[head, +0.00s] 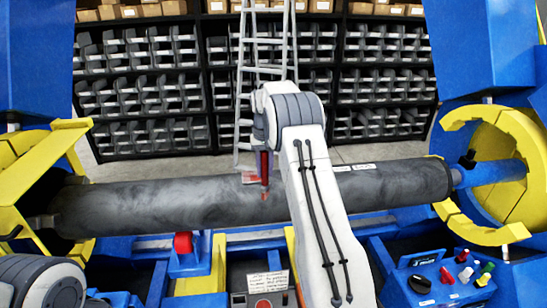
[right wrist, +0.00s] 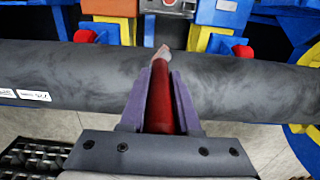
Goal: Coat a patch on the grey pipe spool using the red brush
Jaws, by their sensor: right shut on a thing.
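The grey pipe spool (head: 160,203) lies level across the head view, dark with lighter smudges, and crosses the right wrist view (right wrist: 80,75). My right gripper (head: 265,170) is shut on the red brush (head: 265,164), over the middle of the pipe. In the right wrist view, the two fingers of the gripper (right wrist: 161,82) clasp the red handle of the brush (right wrist: 159,105). Its pale pointed tip lies over the pipe's surface; I cannot tell whether it touches. No distinct coated patch can be made out. My left gripper is out of view.
Yellow ring clamps (head: 500,170) on blue positioner frames flank the pipe. A red roller (head: 183,243) sits below it. A blue caddy (head: 430,285) with coloured-capped items stands at lower right. A control box (head: 262,300) is at bottom middle. Bin shelves (head: 150,95) stand behind.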

